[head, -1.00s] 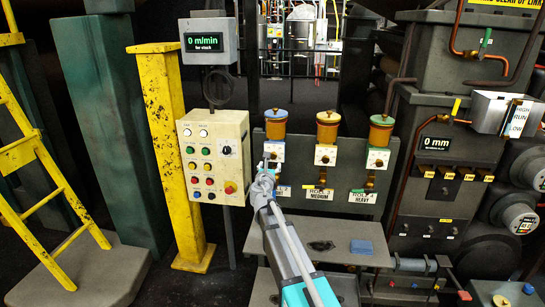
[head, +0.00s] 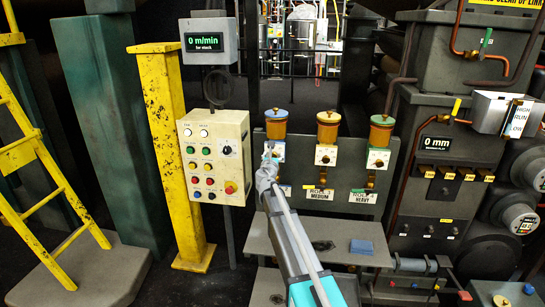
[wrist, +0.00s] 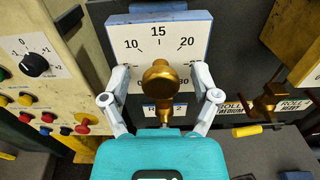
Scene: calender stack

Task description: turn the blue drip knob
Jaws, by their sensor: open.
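The blue drip oiler (head: 276,125) is the leftmost of three on a grey panel, with a blue lid over an amber cup. Below it is a white, blue-edged dial plate (wrist: 158,32) marked 10, 15 and 20. A round brass knob (wrist: 160,75) stands in front of the plate; in the head view my gripper hides most of it. My gripper (wrist: 161,72) is open, with one finger on each side of the knob. Gaps show between the fingers and the knob. My gripper also shows in the head view (head: 268,160), in front of the plate.
A cream button box (head: 215,155) with a black selector stands close on the left. A grey shelf (head: 335,240) with a blue pad (head: 361,246) lies below.

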